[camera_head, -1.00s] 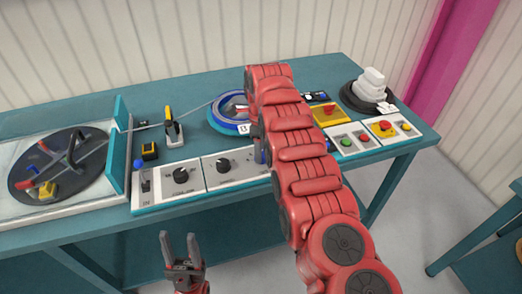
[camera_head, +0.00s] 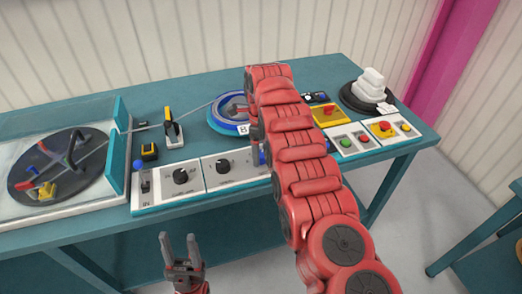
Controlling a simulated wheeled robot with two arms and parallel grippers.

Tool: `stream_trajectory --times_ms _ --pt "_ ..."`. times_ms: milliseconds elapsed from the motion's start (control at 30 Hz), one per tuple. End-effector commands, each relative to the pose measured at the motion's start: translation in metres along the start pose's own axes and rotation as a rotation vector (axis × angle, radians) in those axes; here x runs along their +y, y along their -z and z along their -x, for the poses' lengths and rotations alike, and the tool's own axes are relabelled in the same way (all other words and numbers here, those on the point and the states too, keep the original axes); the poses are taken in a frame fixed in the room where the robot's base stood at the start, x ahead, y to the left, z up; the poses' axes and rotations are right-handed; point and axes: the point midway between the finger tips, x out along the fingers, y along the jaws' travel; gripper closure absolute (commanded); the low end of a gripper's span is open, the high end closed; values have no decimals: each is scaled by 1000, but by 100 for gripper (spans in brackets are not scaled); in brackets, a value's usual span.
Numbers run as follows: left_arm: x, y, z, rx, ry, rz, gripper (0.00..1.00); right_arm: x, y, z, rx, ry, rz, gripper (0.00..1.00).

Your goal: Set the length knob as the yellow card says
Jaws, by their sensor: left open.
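A control panel (camera_head: 205,196) along the table's front edge carries two black knobs, a left knob (camera_head: 181,176) and a right knob (camera_head: 223,166). Their lettering is too small to read, so I cannot tell which is the length knob. I cannot make out a yellow card for certain; a yellow plate (camera_head: 329,115) lies behind the button boxes. My left gripper (camera_head: 180,240) is open and empty, below and in front of the panel. My right arm reaches over the panel toward the blue reel (camera_head: 222,122); its gripper is mostly hidden behind the arm, and its jaws cannot be judged.
A dark turntable (camera_head: 62,167) with coloured blocks stands at left behind a clear guard. A yellow-handled tool (camera_head: 172,128) and a small yellow-black box (camera_head: 149,152) stand behind the panel. Button boxes (camera_head: 350,138) and a black reel with white blocks (camera_head: 370,85) are at right.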

Motion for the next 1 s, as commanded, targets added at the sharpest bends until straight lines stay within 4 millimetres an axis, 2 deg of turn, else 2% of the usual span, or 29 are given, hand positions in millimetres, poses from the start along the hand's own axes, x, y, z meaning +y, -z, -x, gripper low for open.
stream_trajectory --times_ms 233,333,400,533,600,800,1000 --pt "0 0 0 0 0 0 50 0 0 6 -1 -1 0 20" --pt "0 0 1 0 0 0 50 0 1 19 0 -2 -1 20" --pt "0 0 -1 0 0 0 50 -1 1 36 0 1 0 20" --pt "-1 4 -24 0 0 0 50 -1 2 71 1 1 0 20" --pt "-2 7 -44 0 0 0 50 1 0 88 1 -1 1 20" --pt "-4 14 -84 0 0 0 50 0 0 129 0 -1 0 20" --pt "-6 19 -114 0 0 0 50 0 0 160 -2 2 0 20"
